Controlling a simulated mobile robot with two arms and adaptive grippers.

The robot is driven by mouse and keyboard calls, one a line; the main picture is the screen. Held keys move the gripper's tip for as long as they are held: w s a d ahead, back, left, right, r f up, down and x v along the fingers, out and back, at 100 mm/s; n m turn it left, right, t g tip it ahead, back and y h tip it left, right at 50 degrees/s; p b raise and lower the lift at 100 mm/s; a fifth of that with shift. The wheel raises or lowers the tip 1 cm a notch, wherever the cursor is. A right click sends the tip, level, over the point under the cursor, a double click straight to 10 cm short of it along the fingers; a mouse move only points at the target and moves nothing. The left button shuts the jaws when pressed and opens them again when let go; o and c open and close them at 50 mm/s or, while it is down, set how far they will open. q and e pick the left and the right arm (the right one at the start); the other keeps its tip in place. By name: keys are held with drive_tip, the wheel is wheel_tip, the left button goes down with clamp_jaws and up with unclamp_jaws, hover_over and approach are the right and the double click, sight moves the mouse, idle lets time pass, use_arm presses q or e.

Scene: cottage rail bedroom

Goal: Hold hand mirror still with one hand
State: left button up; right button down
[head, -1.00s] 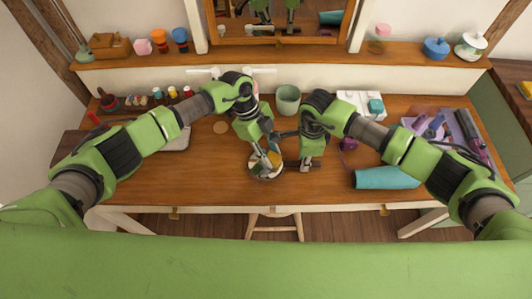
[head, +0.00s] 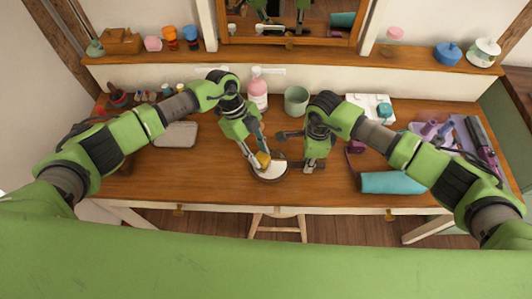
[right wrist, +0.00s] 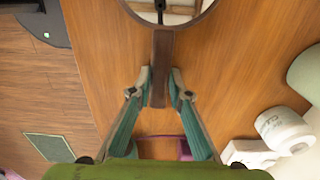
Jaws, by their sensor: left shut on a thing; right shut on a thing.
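The hand mirror (head: 277,174) lies on the wooden table near its front edge, its round face up and its dark handle to the right. In the right wrist view the round rim of the mirror (right wrist: 184,27) is at the top and its brown handle (right wrist: 162,48) runs down between my fingers. My right gripper (right wrist: 159,88) is shut on that handle; it also shows in the head view (head: 300,163). My left gripper (head: 259,151) is shut on a small yellow-orange thing (head: 263,160) over the mirror's face. Whether that thing touches the glass, I cannot tell.
A pink bottle (head: 258,92) and a green cup (head: 296,98) stand behind my grippers. A teal rolled thing (head: 390,182) lies to the right, near the front edge. A purple tray (head: 445,135) holds tools at far right. A grey flat thing (head: 177,135) lies left; table between is bare.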

use_arm(q)
drive_tip(key=shift+a, duration=0.6)
drive_tip(key=shift+r, duration=3.05)
drive_tip(key=shift+r, duration=0.1)
drive_tip(key=shift+r, duration=1.4)
drive_tip(key=shift+s+f, duration=0.2)
drive_tip(key=shift+f, duration=1.65)
drive_tip(key=shift+s+f, duration=0.15)
drive_tip(key=shift+f, duration=1.7)
